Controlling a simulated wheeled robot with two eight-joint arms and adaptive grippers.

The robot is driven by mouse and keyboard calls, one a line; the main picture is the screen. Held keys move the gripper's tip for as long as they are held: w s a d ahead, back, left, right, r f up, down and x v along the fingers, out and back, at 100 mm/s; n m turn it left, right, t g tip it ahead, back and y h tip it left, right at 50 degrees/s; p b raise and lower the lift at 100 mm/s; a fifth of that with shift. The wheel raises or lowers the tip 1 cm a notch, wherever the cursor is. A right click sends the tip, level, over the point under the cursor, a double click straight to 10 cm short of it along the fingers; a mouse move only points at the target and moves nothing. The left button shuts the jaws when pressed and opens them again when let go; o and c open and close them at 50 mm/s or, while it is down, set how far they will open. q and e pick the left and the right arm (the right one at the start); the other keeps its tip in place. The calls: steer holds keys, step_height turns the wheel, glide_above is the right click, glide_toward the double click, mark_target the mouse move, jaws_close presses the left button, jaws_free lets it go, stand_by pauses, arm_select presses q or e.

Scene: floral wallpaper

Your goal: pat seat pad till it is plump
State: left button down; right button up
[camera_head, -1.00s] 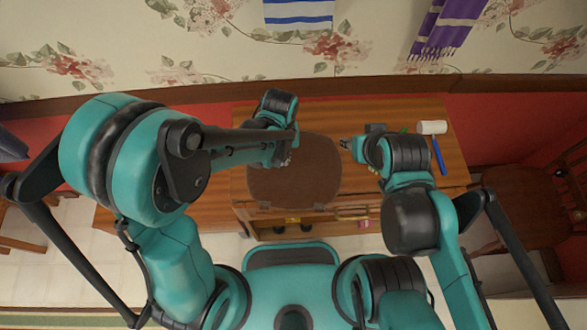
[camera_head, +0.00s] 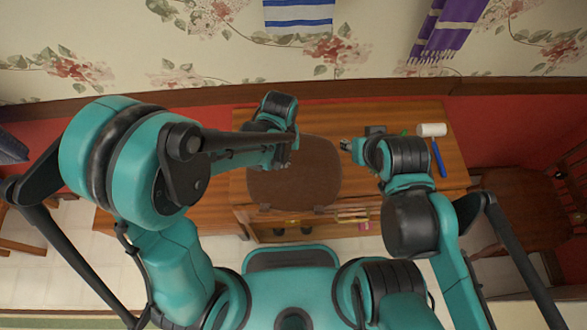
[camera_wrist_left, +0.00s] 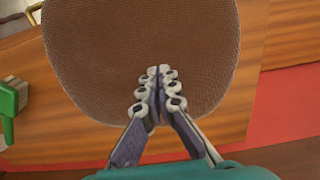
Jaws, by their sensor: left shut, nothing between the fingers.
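The seat pad (camera_head: 300,185) is a flat brown rounded pad lying on the wooden desk top, near its front edge. Its woven brown surface fills the upper part of the left wrist view (camera_wrist_left: 140,40).
The wooden desk (camera_head: 340,116) has a hammer with a white head (camera_head: 432,129) and blue handle at its right. A dark block (camera_head: 375,130) lies beside my right gripper. A green-handled object (camera_wrist_left: 8,100) shows at the left wrist view's edge. A wooden chair (camera_head: 520,205) stands right.

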mark_target(284, 171)
stand_by(0.3)
arm_select(q)
steer(key=shift+f+b, duration=1.95)
steer(key=shift+f, duration=0.15)
steer(key=shift+r, duration=0.1)
step_height(284, 171, up, 4)
steer(key=p, duration=0.2)
steer(key=shift+f+p, duration=0.25)
steer(key=shift+p, duration=0.15)
steer(key=shift+f, duration=0.2)
steer(key=shift+f+b, duration=1.65)
steer(key=shift+b, duration=0.1)
